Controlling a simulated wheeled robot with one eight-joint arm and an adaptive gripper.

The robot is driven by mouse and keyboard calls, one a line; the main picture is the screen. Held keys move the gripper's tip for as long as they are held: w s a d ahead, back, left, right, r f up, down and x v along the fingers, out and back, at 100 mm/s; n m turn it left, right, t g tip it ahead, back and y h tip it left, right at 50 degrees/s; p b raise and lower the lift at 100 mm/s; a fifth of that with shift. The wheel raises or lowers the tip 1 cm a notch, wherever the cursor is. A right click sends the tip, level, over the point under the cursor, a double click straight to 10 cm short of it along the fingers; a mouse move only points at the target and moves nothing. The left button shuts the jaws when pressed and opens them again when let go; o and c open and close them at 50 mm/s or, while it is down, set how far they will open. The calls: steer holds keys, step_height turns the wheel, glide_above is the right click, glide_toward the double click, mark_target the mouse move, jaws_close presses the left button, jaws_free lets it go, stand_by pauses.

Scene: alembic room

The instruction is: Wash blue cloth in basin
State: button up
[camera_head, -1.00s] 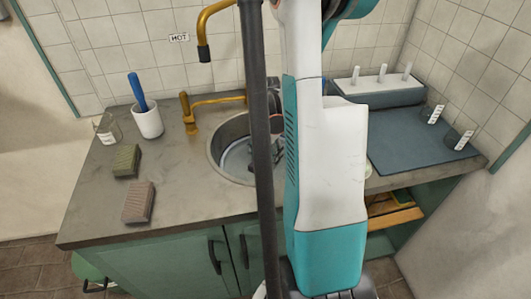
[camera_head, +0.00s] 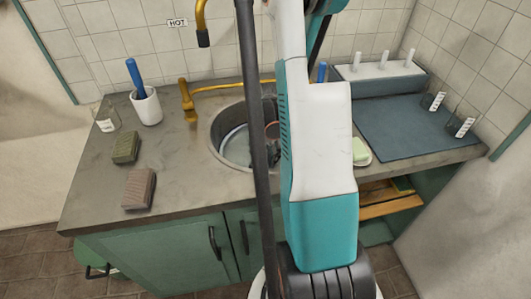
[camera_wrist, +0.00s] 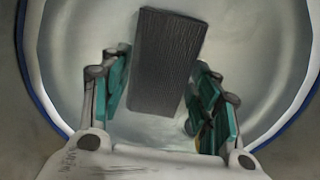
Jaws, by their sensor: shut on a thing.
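My gripper (camera_wrist: 165,88) is shut on a dark grey, ribbed, folded cloth (camera_wrist: 168,45) in the wrist view, with one teal-padded finger on each side. The cloth looks grey here, not clearly blue. It is over or in a pale round basin (camera_wrist: 265,45) with a blue rim; I cannot tell whether it touches the bottom. In the head view the basin (camera_head: 234,147) sits inside the round sink (camera_head: 219,122). My arm and a dark post hide much of the sink, the gripper and the cloth there.
A green folded cloth (camera_head: 126,148) and a brown one (camera_head: 139,188) lie on the counter's left, near a white cup (camera_head: 147,106) and a glass (camera_head: 107,118). A brass tap (camera_head: 187,101) stands behind the sink. Green soap (camera_head: 361,152) and a dark mat (camera_head: 405,138) are right.

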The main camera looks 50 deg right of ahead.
stand_by(0.4)
steer(key=shift+s+d, duration=0.95)
steer(key=shift+d, duration=0.2)
steer(key=shift+w+a, duration=0.95)
steer(key=shift+a, duration=0.25)
step_height(320, 180, up, 9)
steer(key=p, duration=0.6)
stand_by(0.7)
stand_by(1.0)
step_height(320, 180, up, 12)
steer(key=p, duration=0.8)
stand_by(0.6)
